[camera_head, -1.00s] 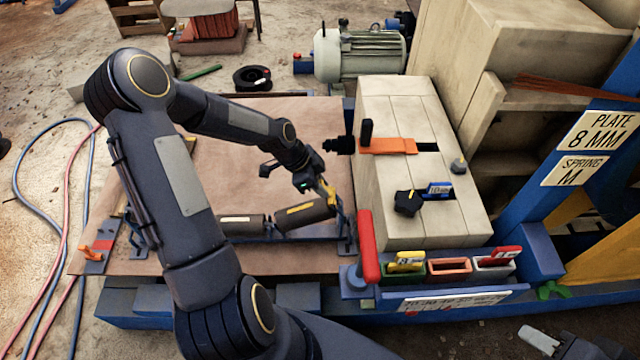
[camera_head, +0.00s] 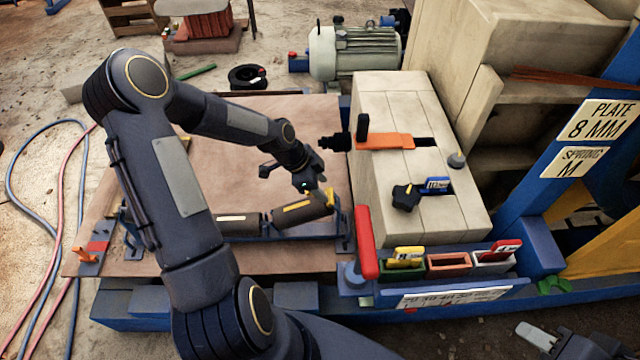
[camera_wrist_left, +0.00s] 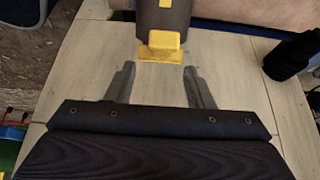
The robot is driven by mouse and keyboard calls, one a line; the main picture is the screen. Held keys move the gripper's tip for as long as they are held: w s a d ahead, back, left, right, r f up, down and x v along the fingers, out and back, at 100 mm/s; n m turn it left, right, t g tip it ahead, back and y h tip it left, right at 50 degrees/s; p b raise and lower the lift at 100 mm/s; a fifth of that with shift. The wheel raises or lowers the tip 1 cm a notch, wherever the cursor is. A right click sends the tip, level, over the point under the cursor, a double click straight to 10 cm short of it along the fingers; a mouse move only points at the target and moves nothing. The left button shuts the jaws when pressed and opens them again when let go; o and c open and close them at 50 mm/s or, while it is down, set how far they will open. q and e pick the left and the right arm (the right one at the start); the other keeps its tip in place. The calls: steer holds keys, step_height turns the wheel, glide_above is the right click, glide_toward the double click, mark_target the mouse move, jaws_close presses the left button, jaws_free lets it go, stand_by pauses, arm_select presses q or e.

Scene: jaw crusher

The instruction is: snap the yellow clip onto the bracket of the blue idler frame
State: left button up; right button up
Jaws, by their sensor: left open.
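The yellow clip (camera_wrist_left: 160,45) sits against the end of a dark roller in the left wrist view, just beyond my fingertips. A bit of yellow (camera_head: 329,192) shows beside the bracket in the head view. The blue idler frame (camera_head: 285,238) lies on the brown board with two dark rollers in it. Its right-hand bracket (camera_head: 340,220) stands at the right roller's end. My left gripper (camera_wrist_left: 160,85) is open, with nothing between its fingers; it also shows over the right roller in the head view (camera_head: 315,184). Whether the clip is seated on the bracket cannot be told. My right gripper (camera_head: 540,338) is partly cut off at the bottom right.
A pale block housing (camera_head: 395,110) with an orange strap stands right of the frame. A red-handled lever (camera_head: 367,243) and a row of coloured bins (camera_head: 450,264) lie in front of it.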

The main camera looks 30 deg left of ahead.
arm_select(q)
steer(key=p+v, duration=0.2)
steer(key=v, duration=0.5)
steer(key=shift+a+r, duration=0.15)
steer(key=shift+r, duration=0.2)
steer(key=s+d+r+n+t, duration=0.1)
steer(key=s+d+r+n, duration=0.3)
steer(key=s, duration=0.3)
steer(key=s+d+r+n+t+y, duration=0.1)
steer(key=s+d+r+n, duration=0.1)
steer(key=s+r+n, duration=0.4)
steer(key=s+d+r+n+t, duration=0.1)
steer(key=s+d+r+n, duration=0.2)
steer(key=s+r, duration=0.4)
step_height(320, 180, up, 17)
steer(key=s+p, duration=0.1)
steer(key=p, duration=1.7)
steer(key=shift+d, duration=0.2)
